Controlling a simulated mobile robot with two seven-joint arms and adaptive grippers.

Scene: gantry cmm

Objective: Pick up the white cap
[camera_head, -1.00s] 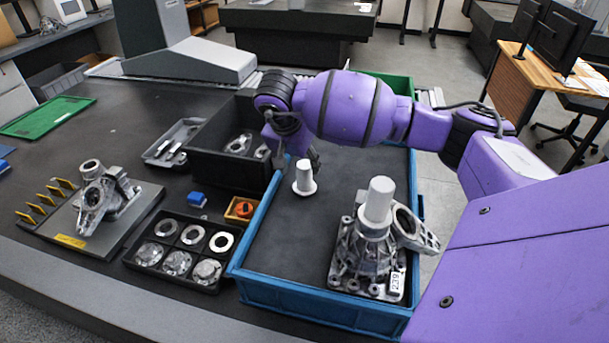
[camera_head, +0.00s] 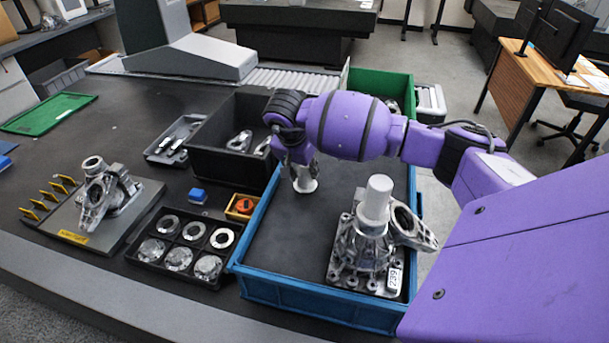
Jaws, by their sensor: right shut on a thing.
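A white cap (camera_head: 306,184) with a wide base stands in the blue crate (camera_head: 309,311), near its back left. My right gripper (camera_head: 302,170) has its fingers around the upper part of this cap and is shut on it. The fingers hide the top of the cap. A second white cap (camera_head: 376,201) stands on the grey metal casting (camera_head: 358,244) at the crate's front right, away from the gripper. My left gripper is not in view.
Left of the crate are a black tray (camera_head: 135,254) with metal rings, a small yellow bin (camera_head: 231,209) and a blue block (camera_head: 197,195). A dark bin (camera_head: 205,150) stands behind them. A green crate (camera_head: 380,84) is behind the arm. The crate floor's middle is clear.

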